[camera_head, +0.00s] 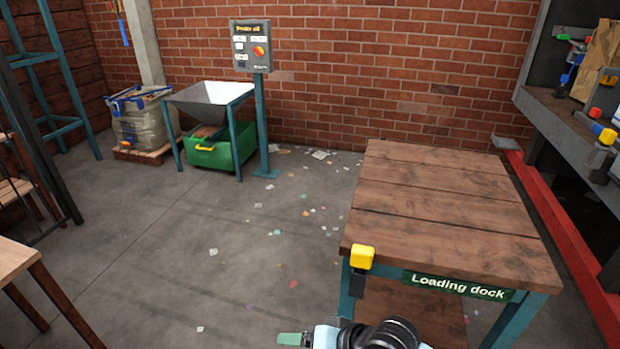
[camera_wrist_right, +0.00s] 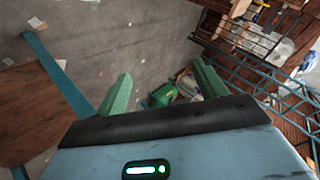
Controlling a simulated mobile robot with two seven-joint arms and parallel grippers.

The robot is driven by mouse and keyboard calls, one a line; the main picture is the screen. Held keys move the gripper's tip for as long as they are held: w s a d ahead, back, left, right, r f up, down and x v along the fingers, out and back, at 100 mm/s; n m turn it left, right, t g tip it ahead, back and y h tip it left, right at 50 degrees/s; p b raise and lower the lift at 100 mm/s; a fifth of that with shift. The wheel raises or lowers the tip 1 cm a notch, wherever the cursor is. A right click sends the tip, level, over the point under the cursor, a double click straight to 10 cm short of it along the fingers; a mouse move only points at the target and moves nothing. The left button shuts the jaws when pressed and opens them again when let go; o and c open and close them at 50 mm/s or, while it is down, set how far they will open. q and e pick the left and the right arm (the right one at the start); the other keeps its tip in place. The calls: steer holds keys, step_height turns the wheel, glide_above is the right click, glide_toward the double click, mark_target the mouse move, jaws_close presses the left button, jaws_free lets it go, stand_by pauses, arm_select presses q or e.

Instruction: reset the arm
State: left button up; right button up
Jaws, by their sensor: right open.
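My right gripper (camera_wrist_right: 161,70) shows in its wrist view with its two green fingers spread apart and nothing between them. In the head view a green finger of the right gripper (camera_head: 292,339) shows at the bottom edge, pointing left, beside pale blue and black arm parts. It is in front of the lower left corner of the loading dock table (camera_head: 455,205). My left gripper is not in view.
A metal hopper (camera_head: 212,98) over a green bin (camera_head: 222,155) and a control panel (camera_head: 251,47) stand by the brick wall. Paper scraps litter the open floor. The tabletop is bare.

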steer(key=s+d+f+t+h, duration=0.2)
steer(key=s+d+f+h, duration=0.1)
steer(key=s+d+f, duration=0.5)
steer(key=s+d+f+n+t+h, duration=0.1)
steer(key=s+d+f+h, duration=0.3)
steer(key=s+d+f, duration=0.4)
steer(key=s+d+t, duration=0.1)
steer(key=d, duration=0.4)
steer(key=shift+s+d+f+n+t, duration=0.25)
steer(key=shift+s+f+n+t, duration=0.05)
steer(key=shift+t, duration=0.1)
